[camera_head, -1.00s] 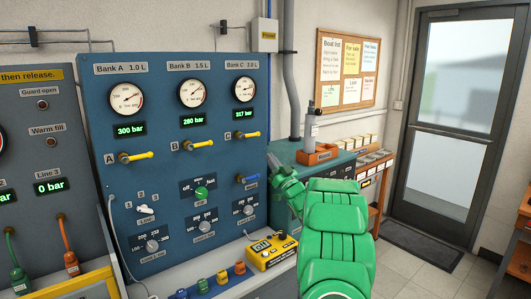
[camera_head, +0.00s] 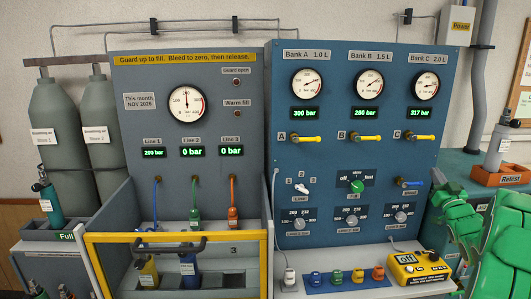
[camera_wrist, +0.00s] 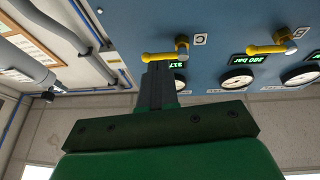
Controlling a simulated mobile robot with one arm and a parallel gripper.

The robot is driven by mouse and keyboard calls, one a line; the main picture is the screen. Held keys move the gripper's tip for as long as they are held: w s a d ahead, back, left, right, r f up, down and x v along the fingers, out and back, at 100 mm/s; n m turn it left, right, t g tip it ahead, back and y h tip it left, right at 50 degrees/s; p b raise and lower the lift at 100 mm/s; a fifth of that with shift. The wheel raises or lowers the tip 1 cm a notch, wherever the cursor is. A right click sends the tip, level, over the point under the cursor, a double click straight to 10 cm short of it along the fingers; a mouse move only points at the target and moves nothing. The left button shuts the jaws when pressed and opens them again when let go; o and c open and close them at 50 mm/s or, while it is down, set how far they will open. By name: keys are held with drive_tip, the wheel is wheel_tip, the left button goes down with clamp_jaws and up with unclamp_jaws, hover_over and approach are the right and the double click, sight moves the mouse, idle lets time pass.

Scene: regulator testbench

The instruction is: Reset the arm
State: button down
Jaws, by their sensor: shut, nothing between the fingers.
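My green arm (camera_head: 500,235) fills the lower right of the head view, in front of the right side of the Bank panel. The fingers of my gripper (camera_wrist: 158,75) show dark and closed together in the wrist view, with nothing between them. Their tips overlap the yellow handle of valve C (camera_wrist: 165,54) in that view; I cannot tell if they touch it. In the head view, valve C (camera_head: 424,135) is above my arm, and the blue bleed valve (camera_head: 410,183) is just left of it.
The Bank panel (camera_head: 335,80) has gauges, valves and knobs. Left of it, the fill station has a yellow-framed guard (camera_head: 175,238) with cylinders behind it. A yellow device (camera_head: 420,268) and coloured plugs lie on the ledge. An orange Retest tray (camera_head: 500,176) holds a grey cylinder at right.

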drive_tip(key=a+m+g+h, duration=0.2)
drive_tip(key=a+g+h, duration=0.1)
drive_tip(key=a+g, duration=0.55)
drive_tip(key=s+a+f+g, duration=0.2)
drive_tip(key=s+a+f, duration=0.1)
drive_tip(key=s+a, duration=0.3)
drive_tip(key=s+a+f+g, duration=0.2)
drive_tip(key=s+a+g, duration=0.15)
drive_tip(key=a, duration=0.45)
drive_tip(key=s+a+f+n+g+y, duration=0.1)
drive_tip(key=s+a+g, duration=0.2)
drive_tip(key=s+a, duration=0.5)
drive_tip(key=s+a+f+g+y, duration=0.2)
drive_tip(key=s+a+g, duration=0.2)
drive_tip(key=s, duration=1.5)
drive_tip(key=s+a+f+n+g+y, duration=0.1)
drive_tip(key=s+a+f+g, duration=0.1)
drive_tip(key=s+a, duration=0.9)
drive_tip(key=s+g, duration=0.1)
drive_tip(key=s, duration=0.2)
drive_tip(key=shift+a+n+g+y, duration=0.3)
drive_tip(key=shift+a, duration=0.05)
drive_tip(key=shift+s, duration=0.1)
